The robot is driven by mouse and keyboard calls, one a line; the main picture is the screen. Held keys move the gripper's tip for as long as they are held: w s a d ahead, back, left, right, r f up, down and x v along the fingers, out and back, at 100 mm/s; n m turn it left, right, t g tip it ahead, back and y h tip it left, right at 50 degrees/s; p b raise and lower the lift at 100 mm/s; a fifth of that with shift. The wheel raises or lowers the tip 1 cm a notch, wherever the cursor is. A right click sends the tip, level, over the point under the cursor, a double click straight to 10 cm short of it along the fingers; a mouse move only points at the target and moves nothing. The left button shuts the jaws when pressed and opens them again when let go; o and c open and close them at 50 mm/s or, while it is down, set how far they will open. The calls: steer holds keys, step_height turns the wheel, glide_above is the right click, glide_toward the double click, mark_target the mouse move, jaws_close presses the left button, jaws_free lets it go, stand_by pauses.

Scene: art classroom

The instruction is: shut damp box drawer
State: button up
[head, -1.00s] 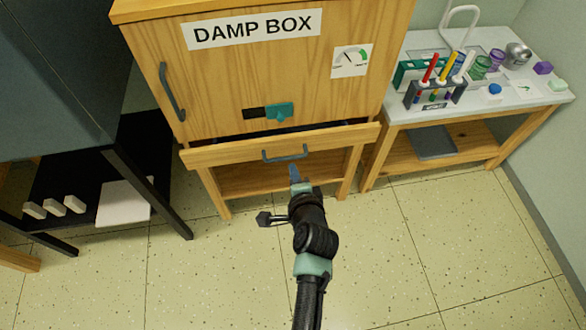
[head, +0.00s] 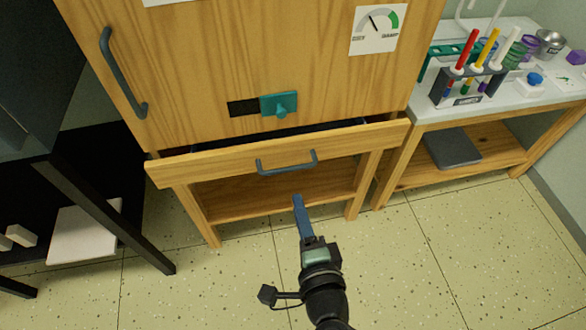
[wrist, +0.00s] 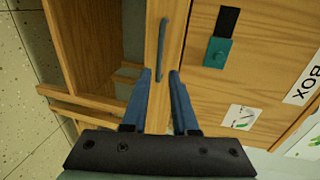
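The damp box (head: 240,65) is a wooden cabinet with a drawer (head: 220,166) low on its front. The drawer stands partly pulled out, with a dark gap along its top edge. A grey bar handle (head: 287,167) is on the drawer front, and it also shows in the wrist view (wrist: 160,45). My gripper (head: 297,198) is in front of and below the handle in the head view, apart from it. In the wrist view its two blue fingers (wrist: 160,75) are spread, with nothing held between them. The drawer's inside is mostly hidden.
A teal latch (head: 279,104) and a tall door handle (head: 124,72) are on the cabinet above the drawer. A dark rack (head: 100,200) stands at left, a side table (head: 450,113) with art supplies at right. Floor in front (head: 200,290) is clear.

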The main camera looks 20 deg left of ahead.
mark_target(287, 168)
steer(key=b+x, duration=0.2)
steer(key=x, duration=1)
steer(key=shift+c, duration=0.2)
jaws_close()
steer(key=shift+w, duration=0.1)
stand_by(0.9)
